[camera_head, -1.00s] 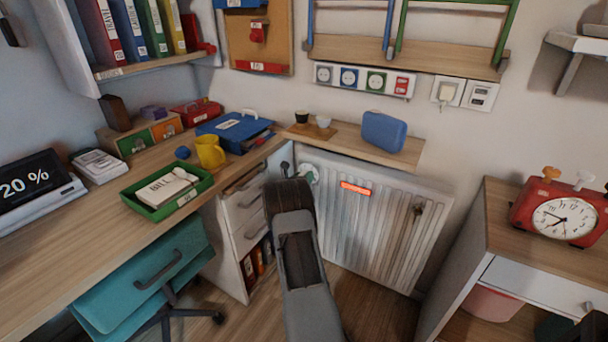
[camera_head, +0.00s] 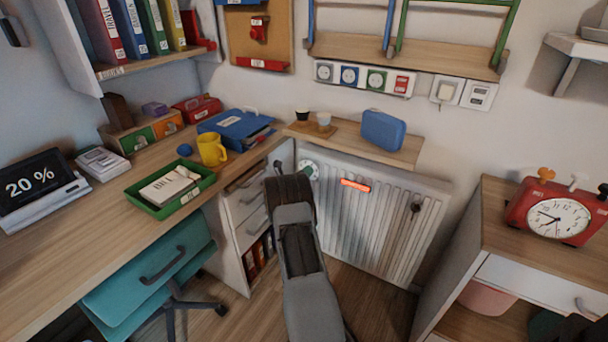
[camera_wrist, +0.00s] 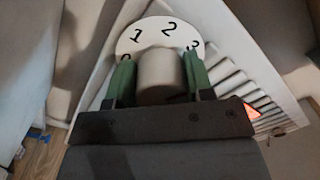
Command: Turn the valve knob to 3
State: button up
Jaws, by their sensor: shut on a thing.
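The valve knob (camera_wrist: 160,72) is a pale grey cylinder in the wrist view. It stands in front of a white dial (camera_wrist: 150,37) marked 1, 2 and 3, with a partly covered mark at the left. My gripper (camera_wrist: 160,78) is shut on the knob, one green finger on each side. The knob's own pointer is not visible, so I cannot tell its setting. In the head view the dial (camera_head: 309,170) shows at the upper left of the white radiator (camera_head: 385,215). My arm hides the knob and fingertips there.
An orange-red strip (camera_head: 355,185) is on the radiator. A wooden shelf (camera_head: 350,141) with a blue case (camera_head: 382,130) and cups is just above. A desk with drawers (camera_head: 250,215) stands close on the left. Open floor lies before the radiator.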

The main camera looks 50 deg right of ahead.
jog(key=shift+f, duration=0.1)
jog(key=o, duration=0.9)
jog(key=p+v, duration=0.2)
jog(key=v, duration=1.2)
jog(key=shift+p, duration=0.4)
